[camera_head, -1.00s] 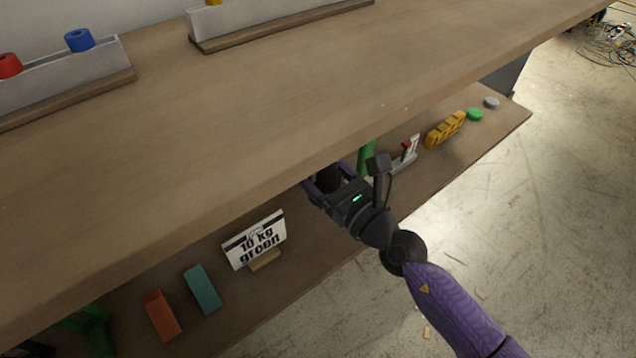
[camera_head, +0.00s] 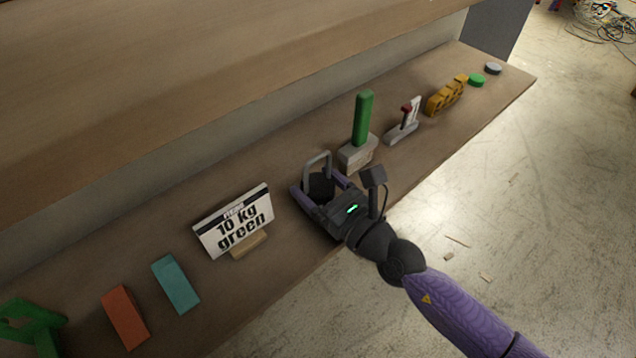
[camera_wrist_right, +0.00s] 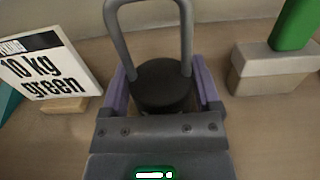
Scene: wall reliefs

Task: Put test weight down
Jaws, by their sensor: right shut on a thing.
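The test weight (camera_head: 321,187) is a dark round body with a grey loop handle on top. It sits between the purple fingers of my right gripper (camera_head: 318,194), which is shut on it at the lower shelf. My left gripper is not in view.
On the lower shelf (camera_head: 285,285), a "10 kg green" sign (camera_head: 234,221) stands left of the gripper, with teal (camera_head: 176,284) and orange (camera_head: 125,318) blocks beyond. A green post on a pale block (camera_head: 358,152) stands close right. The upper shelf (camera_head: 200,70) overhangs behind.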

